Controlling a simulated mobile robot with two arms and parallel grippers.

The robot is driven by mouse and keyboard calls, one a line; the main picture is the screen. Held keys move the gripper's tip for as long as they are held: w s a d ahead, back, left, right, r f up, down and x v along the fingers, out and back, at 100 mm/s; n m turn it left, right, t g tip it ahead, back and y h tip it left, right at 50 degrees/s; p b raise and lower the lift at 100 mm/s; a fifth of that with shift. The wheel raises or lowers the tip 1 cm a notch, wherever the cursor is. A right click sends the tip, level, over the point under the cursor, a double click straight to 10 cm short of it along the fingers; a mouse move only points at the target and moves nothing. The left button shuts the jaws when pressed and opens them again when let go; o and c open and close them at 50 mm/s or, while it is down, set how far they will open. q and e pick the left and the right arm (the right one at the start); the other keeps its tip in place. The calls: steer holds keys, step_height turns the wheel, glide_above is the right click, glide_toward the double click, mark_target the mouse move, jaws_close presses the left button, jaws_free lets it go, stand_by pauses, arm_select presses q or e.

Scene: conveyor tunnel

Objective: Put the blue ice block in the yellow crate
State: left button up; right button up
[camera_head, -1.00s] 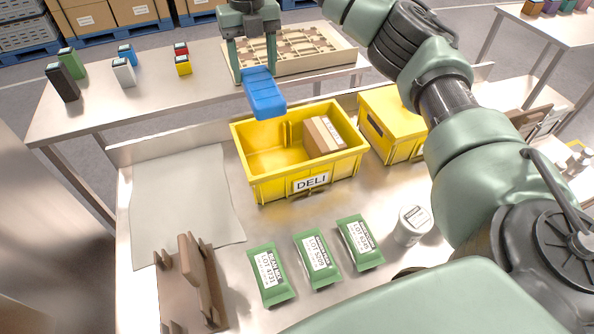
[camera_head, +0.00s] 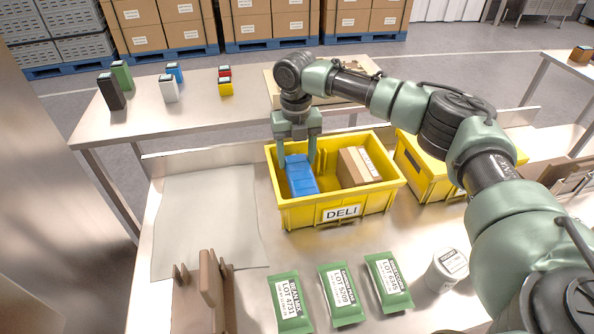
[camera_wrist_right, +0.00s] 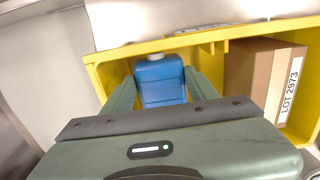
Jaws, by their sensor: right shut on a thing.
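The blue ice block (camera_head: 300,177) is inside the left part of the yellow crate (camera_head: 340,213), which has a DELI label on its front. My right gripper (camera_head: 297,163) reaches down into the crate and is shut on the block. The right wrist view shows the blue ice block (camera_wrist_right: 160,80) between the two green fingers, within the walls of the yellow crate (camera_wrist_right: 205,38). Whether the block touches the crate floor is hard to tell. My left gripper is not in view.
A brown carton (camera_head: 358,168) fills the right of the crate. A second yellow crate (camera_head: 428,170) stands to the right. Several green packets (camera_head: 341,295) and a white tub (camera_head: 447,270) lie in front. A grey sheet (camera_head: 208,215) covers the table at left.

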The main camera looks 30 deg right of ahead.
mark_target(296, 173)
step_height(296, 173, down, 6)
steer(key=shift+r+p, duration=0.15)
steer(key=shift+p, duration=0.15)
steer(key=o, duration=1.5)
steer(key=shift+c, duration=0.2)
step_height(296, 173, up, 11)
steer(key=shift+a+f+b, duration=0.1)
steer(key=shift+f+b, duration=0.05)
steer(key=shift+b, duration=0.75)
steer(key=shift+r, duration=0.75)
